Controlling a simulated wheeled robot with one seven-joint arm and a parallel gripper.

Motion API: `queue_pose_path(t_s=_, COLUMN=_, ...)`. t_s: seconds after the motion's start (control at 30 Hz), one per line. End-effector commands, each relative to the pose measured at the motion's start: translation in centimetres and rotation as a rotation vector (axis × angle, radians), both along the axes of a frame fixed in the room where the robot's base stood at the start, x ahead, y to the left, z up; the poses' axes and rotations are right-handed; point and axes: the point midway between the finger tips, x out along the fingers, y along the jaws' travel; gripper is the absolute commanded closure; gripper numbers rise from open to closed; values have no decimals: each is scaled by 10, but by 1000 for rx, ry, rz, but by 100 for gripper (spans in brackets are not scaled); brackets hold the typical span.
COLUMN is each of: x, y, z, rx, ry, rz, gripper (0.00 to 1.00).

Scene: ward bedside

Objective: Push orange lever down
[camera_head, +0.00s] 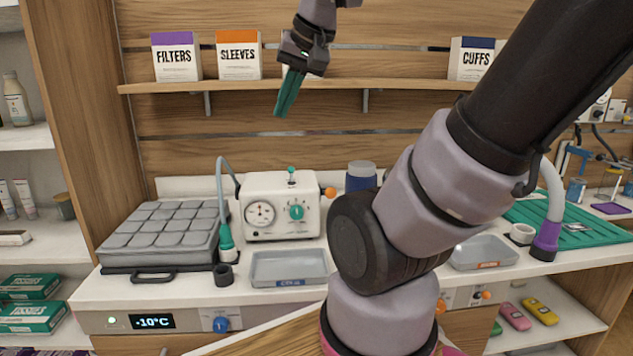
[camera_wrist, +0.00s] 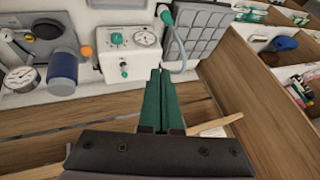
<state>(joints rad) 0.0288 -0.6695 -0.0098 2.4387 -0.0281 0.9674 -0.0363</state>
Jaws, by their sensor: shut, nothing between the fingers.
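A white box-shaped device (camera_head: 282,207) with a gauge and a green dial stands on the counter. An orange-knobbed lever (camera_head: 329,192) sticks out from its right side. In the wrist view the device (camera_wrist: 130,55) is upside down and the orange knob (camera_wrist: 87,51) is on its left. My gripper (camera_head: 281,112) has green fingers, pressed together and empty. It hangs in the air in front of the wall shelf, above the device and apart from it. In the wrist view my fingertips (camera_wrist: 160,71) point toward the device's gauge side.
A blue jar (camera_head: 361,178) stands close to the lever's right. A hose with a green nozzle (camera_head: 225,235) hangs left of the device. A grey tray (camera_head: 289,267) lies in front. Other orange knobs (camera_head: 486,294) sit on the counter's front. The wall shelf (camera_head: 240,86) carries boxes.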

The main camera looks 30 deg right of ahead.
Motion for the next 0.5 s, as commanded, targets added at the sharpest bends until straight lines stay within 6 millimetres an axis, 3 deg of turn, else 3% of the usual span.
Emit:
queue_pose_path(t_s=0.27, x=61, y=-46, z=-1, rx=-24, ry=192, rz=-30, gripper=100)
queue_pose_path(t_s=0.5, x=110, y=-98, z=-18, rx=-21, ry=363, rz=-54, gripper=100)
